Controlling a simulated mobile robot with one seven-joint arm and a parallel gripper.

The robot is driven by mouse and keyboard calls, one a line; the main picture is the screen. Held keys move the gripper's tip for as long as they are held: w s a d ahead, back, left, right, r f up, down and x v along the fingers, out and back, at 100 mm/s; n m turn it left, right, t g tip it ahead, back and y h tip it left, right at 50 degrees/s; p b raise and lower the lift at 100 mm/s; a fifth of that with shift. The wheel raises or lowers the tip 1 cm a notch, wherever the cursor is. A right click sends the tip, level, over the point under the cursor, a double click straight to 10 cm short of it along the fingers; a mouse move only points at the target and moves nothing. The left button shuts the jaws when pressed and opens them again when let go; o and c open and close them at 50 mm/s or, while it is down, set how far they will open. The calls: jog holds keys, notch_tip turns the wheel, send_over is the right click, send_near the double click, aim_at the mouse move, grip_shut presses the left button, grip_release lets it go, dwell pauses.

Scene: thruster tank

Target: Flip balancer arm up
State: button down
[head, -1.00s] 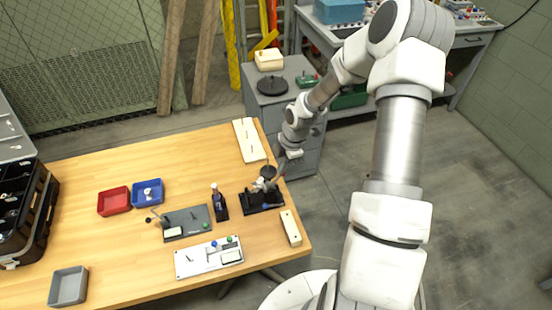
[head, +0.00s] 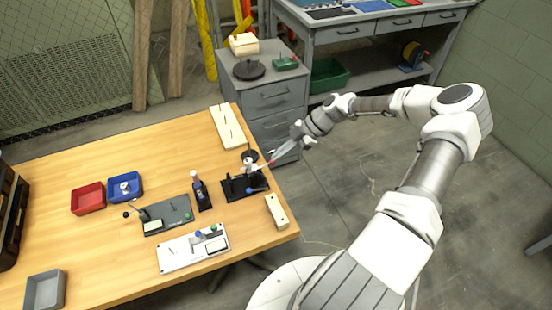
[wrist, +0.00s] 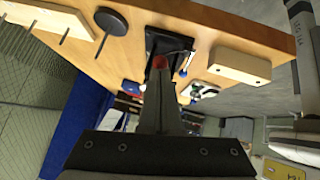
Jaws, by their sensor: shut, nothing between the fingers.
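A black fixture (head: 242,186), which looks like the balancer, stands at the table's right edge. It has a thin silver arm with a blue knob (head: 249,190); the arm looks low, close to the base. The fixture (wrist: 172,42) and blue knob (wrist: 183,73) also show in the wrist view, beyond my fingertips. My gripper (head: 270,163) is shut and empty, coming in from the right just above the fixture's far right side. In the wrist view, my narrow fingers (wrist: 164,66) end in red before the fixture and hide part of it. Contact cannot be told.
A black round disc (head: 249,156) stands close behind the fixture. A cream board with pegs (head: 228,127) lies farther back. Open floor is right of the table.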

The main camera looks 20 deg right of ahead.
jog(key=shift+d+f+b, duration=0.3)
jog(key=shift+f+b, duration=0.5)
jog(key=shift+b, duration=0.1)
jog(key=shift+r, duration=0.1)
